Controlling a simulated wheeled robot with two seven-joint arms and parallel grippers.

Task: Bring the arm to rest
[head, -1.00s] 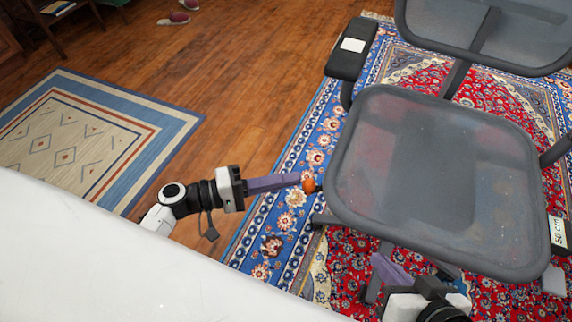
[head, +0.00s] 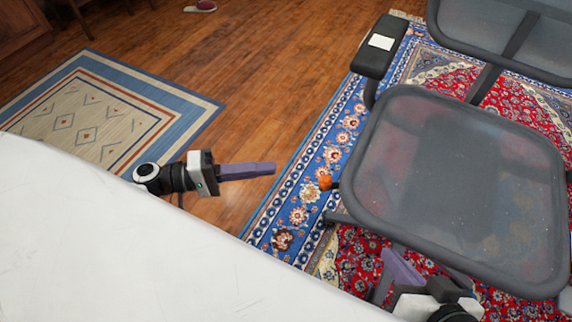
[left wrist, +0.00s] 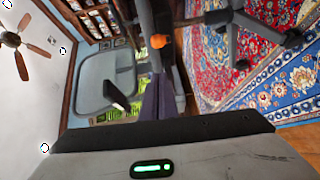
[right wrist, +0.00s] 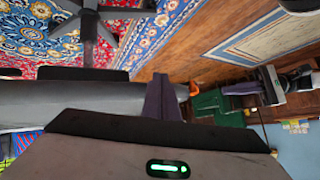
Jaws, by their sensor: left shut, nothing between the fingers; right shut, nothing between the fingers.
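My left gripper (head: 270,169) is in the middle of the head view, with its purple fingers pointing right, shut and empty over the wood floor. Its fingers also show in the left wrist view (left wrist: 158,98). My right gripper (head: 386,256) is at the bottom right of the head view, beside the lower left of the office chair seat, shut and empty. Its fingers also show in the right wrist view (right wrist: 160,98). A small orange thing (head: 325,182) sits left of the chair seat, apart from the left fingertips. It also shows in the left wrist view (left wrist: 158,41).
A grey mesh office chair (head: 460,190) stands on a red and blue patterned rug (head: 300,190) to the right. A cream rug with a blue border (head: 110,110) lies at the left. A white surface (head: 120,235) fills the lower left. Wood floor (head: 260,70) is clear between the rugs.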

